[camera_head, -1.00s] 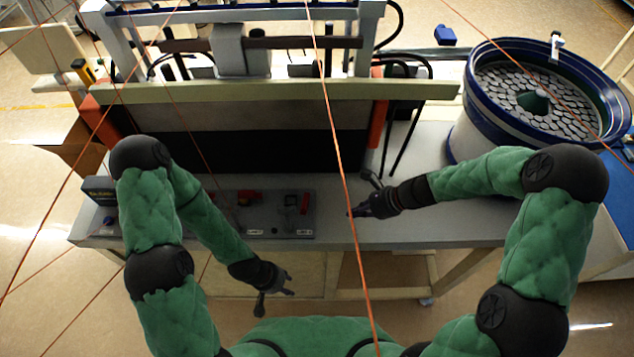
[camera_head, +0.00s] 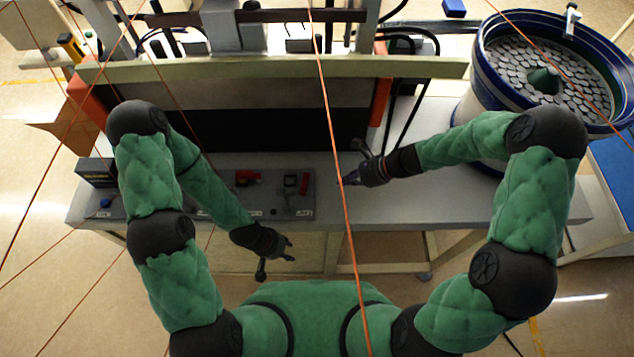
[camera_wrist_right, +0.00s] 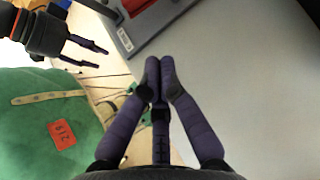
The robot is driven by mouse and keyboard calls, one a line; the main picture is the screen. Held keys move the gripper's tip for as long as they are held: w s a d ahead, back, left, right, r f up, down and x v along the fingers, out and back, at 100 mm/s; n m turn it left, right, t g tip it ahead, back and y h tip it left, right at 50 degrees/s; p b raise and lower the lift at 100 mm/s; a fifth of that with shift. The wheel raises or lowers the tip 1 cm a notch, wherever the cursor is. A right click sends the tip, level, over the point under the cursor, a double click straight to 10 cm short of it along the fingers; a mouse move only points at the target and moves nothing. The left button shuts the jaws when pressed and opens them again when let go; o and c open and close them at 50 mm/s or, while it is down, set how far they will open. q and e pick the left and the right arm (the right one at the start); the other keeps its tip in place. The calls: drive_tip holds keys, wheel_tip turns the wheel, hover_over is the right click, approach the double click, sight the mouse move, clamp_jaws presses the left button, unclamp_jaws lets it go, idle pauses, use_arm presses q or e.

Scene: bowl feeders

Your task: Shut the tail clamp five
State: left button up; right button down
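A grey clamp panel (camera_head: 300,207) lies on the bench, with a red clamp (camera_head: 247,177) and a dark and red clamp (camera_head: 297,183) near its right end. Which one is tail clamp five cannot be read; my left arm hides part of the panel. A panel corner shows in the right wrist view (camera_wrist_right: 125,22). My right gripper (camera_head: 346,181) is just right of the panel; in its wrist view the fingertips (camera_wrist_right: 160,68) meet with nothing between them. My left gripper (camera_head: 288,250) hangs in front of the bench edge; its fingers are apart in the right wrist view (camera_wrist_right: 100,57).
The bench (camera_head: 440,205) is clear to the right of the panel. A beige rail (camera_head: 270,68) and dark-faced machine stand behind it. A blue-rimmed bowl feeder (camera_head: 480,85) is at the right. Orange lines cross the head view.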

sight(305, 182)
drive_tip(key=x, duration=0.6)
drive_tip(key=shift+a+f, duration=0.25)
drive_tip(key=shift+w+a+r, duration=0.1)
drive_tip(key=shift+w+a, duration=0.1)
drive_tip(key=shift+a, duration=0.95)
drive_tip(key=shift+w+a, duration=0.15)
drive_tip(key=shift+a, duration=0.6)
